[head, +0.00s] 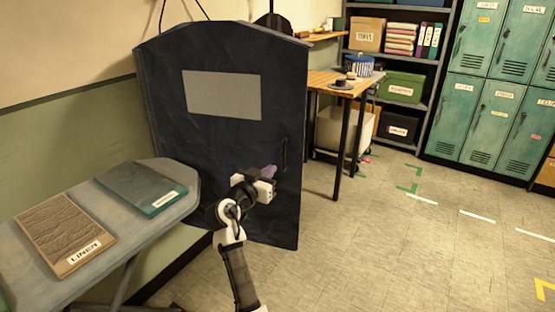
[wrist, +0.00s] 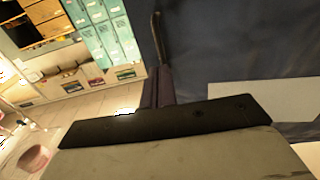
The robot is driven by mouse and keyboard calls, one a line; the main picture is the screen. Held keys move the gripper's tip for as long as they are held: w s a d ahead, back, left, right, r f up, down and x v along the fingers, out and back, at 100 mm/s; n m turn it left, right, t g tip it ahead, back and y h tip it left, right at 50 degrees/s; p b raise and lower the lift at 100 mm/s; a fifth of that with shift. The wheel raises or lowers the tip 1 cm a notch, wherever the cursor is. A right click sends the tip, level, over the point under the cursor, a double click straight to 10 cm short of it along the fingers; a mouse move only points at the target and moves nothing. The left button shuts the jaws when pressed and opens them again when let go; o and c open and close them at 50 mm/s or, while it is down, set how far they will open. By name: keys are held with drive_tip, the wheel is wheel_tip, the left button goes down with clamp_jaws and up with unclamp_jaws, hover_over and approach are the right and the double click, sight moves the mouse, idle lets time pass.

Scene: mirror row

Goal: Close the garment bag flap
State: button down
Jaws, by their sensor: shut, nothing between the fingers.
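The garment bag (head: 220,150) is a tall dark navy panel with a grey window (head: 222,95), hanging against the wall. A slim black upright handle (head: 284,155) sits near the right edge of its front flap. I cannot tell how far the flap stands from the bag body. My gripper (head: 268,171), with purple fingers, is shut and empty in front of the flap's lower right part, left of and a little below the handle. In the wrist view the shut fingers (wrist: 159,86) point toward the handle (wrist: 156,38), with the dark fabric (wrist: 230,45) to the right. Contact cannot be told.
An ironing board (head: 130,235) with a brown linen folder (head: 65,230) and a teal folder (head: 142,188) stands at left. A wooden table (head: 335,82), shelves (head: 390,60) and green lockers (head: 500,90) are behind. Floor (head: 400,250) at right is clear.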

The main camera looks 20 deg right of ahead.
sight(283, 158)
drive_tip(key=p+x, duration=0.1)
drive_tip(key=x, duration=0.5)
drive_tip(key=shift+a, duration=0.1)
drive_tip(key=shift+w, duration=0.1)
